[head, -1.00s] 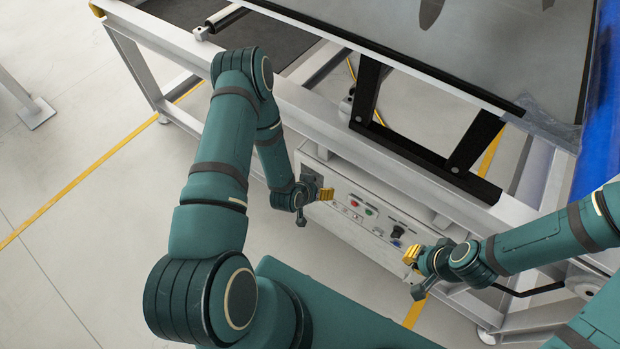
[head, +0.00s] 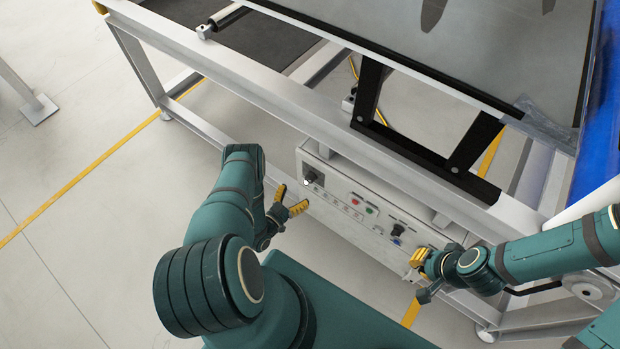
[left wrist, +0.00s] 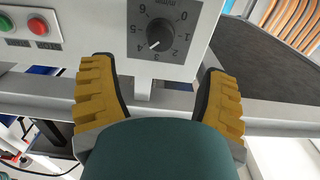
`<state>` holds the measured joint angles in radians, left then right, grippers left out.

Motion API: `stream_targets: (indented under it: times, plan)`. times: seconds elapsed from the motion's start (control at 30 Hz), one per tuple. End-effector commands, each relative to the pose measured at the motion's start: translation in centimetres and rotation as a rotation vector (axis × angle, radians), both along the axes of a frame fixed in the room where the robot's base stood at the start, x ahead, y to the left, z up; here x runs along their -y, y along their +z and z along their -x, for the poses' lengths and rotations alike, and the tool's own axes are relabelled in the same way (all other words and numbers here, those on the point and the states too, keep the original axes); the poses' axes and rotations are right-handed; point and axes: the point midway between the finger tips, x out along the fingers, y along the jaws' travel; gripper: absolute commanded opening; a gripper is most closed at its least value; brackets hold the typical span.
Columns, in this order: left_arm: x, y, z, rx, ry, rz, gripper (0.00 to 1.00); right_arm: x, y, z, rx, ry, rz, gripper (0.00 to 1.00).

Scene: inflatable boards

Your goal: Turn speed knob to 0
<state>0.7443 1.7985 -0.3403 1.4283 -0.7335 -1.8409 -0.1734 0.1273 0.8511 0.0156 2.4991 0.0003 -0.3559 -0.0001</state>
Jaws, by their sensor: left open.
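The speed knob (head: 312,179) is on the left end of the white control panel (head: 340,213). In the left wrist view the black round knob (left wrist: 160,34) sits on a grey dial plate marked 0 to 6. Its white mark points down, around the 3 to 4 side. My left gripper (head: 291,199) is open and empty, just left of the panel and apart from the knob. Its yellow fingers (left wrist: 155,78) spread on both sides below the dial in the wrist view. My right gripper (head: 418,258) is at the panel's right end; its opening is unclear.
A red button (head: 355,201) and a green button (head: 371,210) are right of the dial. A black switch (head: 397,230) and a blue knob (head: 397,241) are further right. The machine's white frame rail (head: 270,102) runs above the panel.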

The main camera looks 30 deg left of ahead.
Motion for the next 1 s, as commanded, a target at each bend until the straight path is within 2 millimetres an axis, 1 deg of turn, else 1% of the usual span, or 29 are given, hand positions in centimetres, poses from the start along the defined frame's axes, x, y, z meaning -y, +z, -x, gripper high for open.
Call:
stream_targets:
  times: [0.03, 0.2, 0.4, 0.6, 0.9, 0.93, 0.97, 1.0]
  plan:
    - [0.1, -0.1, -1.2, 0.003, -0.002, -0.002, 0.75, 0.0, -0.4, -0.1, 0.001, 0.0, 0.0, 0.0]
    - [0.4, -0.1, -4.5, 0.003, -0.002, -0.001, 0.75, 0.0, -1.0, -0.2, 0.005, -0.002, 0.001, 0.0]
    - [0.6, -0.1, -7.5, 0.001, -0.001, -0.001, 0.75, 0.1, -1.5, -0.3, 0.008, -0.002, 0.002, 0.0]
    - [0.7, 0.0, -8.9, -0.001, 0.001, 0.0, 0.75, 0.1, -1.8, -0.4, 0.009, -0.002, 0.002, 0.0]
    - [0.7, 0.0, -9.1, -0.001, 0.001, 0.0, 0.75, 0.1, -1.8, -0.4, 0.009, -0.002, 0.002, 0.0]
    - [0.7, 0.0, -9.1, -0.001, 0.001, 0.0, 0.73, 0.1, -1.8, -0.4, 0.009, -0.002, 0.002, 0.0]
    - [0.7, 0.0, -9.1, -0.001, 0.001, 0.0, 0.62, 0.1, -1.8, -0.4, 0.009, -0.002, 0.002, 0.0]
    - [0.7, 0.0, -9.1, -0.001, 0.001, 0.0, 0.48, 0.1, -1.8, -0.4, 0.009, -0.002, 0.001, 0.0]
